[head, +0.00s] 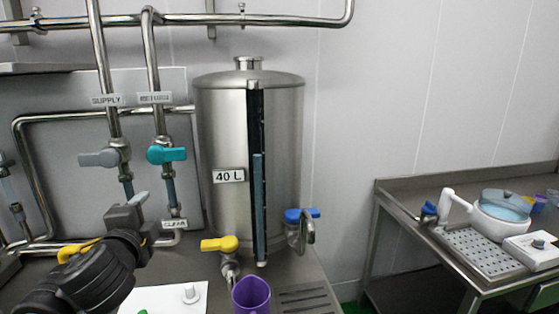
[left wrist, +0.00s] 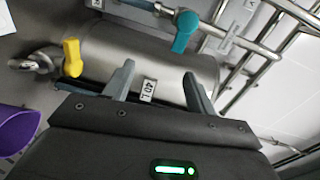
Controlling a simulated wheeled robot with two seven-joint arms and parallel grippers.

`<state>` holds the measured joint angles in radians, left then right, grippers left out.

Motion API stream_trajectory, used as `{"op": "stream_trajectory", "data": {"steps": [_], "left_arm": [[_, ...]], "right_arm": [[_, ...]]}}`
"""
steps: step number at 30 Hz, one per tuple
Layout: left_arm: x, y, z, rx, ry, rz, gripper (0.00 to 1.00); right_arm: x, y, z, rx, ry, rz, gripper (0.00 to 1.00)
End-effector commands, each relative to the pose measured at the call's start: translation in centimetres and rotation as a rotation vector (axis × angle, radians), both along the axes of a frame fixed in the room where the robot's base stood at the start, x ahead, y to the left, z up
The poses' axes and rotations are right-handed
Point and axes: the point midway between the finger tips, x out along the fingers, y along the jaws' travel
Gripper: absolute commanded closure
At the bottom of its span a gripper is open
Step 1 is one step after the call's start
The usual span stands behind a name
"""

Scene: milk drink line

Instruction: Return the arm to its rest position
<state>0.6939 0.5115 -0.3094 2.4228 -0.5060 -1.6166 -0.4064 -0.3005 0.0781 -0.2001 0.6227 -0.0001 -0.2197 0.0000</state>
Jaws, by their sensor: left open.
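My left arm comes in from the lower left of the head view. Its gripper (head: 137,203) is in front of the pipes, left of the steel tank (head: 222,130) marked 40 L. In the left wrist view the two fingers of the left gripper (left wrist: 158,73) stand apart with nothing held between them. The tank (left wrist: 112,52) shows beyond the fingers there. My right gripper is in neither view.
A yellow-handled tap (head: 220,244) sits above a purple cup (head: 251,296) on the counter. A teal valve handle (head: 166,154) and a grey one (head: 99,158) are on the pipes. A side table (head: 392,190) at right holds a white lidded vessel (head: 480,219).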

Motion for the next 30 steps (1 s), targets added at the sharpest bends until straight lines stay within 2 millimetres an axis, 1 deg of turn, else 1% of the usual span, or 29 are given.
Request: {"op": "stream_trajectory", "data": {"steps": [1, 2, 5, 8, 11, 14, 15, 17, 18, 20, 21, 24, 27, 30], "left_arm": [[-0.1, -0.1, -1.3, -0.024, 0.023, -0.002, 0.44], [-0.2, -0.2, -1.8, -0.039, 0.034, -0.003, 0.44], [-0.6, -0.6, -4.5, -0.103, 0.083, -0.005, 0.44], [-1.3, -1.0, -7.7, -0.18, 0.143, -0.001, 0.44], [-2.4, -1.5, -11.5, -0.274, 0.216, 0.01, 0.44], [-4.2, -2.0, -16.2, -0.393, 0.31, 0.038, 0.44], [-5.3, -2.2, -18.4, -0.452, 0.355, 0.057, 0.44], [-7.5, -2.6, -22.1, -0.55, 0.433, 0.099, 0.44], [-9.2, -2.7, -24.6, -0.621, 0.487, 0.135, 0.44], [-12.0, -2.9, -28.1, -0.721, 0.563, 0.199, 0.44], [-13.8, -3.0, -30.0, -0.779, 0.606, 0.242, 0.44], [-17.9, -3.2, -33.7, -0.898, 0.692, 0.347, 0.44], [-21.6, -3.2, -36.4, -0.985, 0.756, 0.444, 0.44], [-24.9, -3.2, -38.4, -1.053, 0.806, 0.533, 0.44]], "right_arm": [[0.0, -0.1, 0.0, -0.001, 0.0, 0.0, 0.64], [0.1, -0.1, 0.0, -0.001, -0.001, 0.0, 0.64], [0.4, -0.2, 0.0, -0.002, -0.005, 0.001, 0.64], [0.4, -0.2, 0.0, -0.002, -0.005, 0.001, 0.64], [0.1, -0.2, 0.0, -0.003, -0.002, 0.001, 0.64], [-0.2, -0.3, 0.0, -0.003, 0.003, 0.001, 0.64], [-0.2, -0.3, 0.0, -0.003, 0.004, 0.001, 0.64], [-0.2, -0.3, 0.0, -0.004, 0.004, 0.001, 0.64], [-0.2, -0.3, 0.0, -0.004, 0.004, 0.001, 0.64], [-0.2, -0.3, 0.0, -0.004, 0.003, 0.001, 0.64], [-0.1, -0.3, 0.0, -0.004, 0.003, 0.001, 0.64], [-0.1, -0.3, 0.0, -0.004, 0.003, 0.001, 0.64], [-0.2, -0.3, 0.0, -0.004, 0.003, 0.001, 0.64], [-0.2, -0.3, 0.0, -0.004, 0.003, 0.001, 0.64]]}}
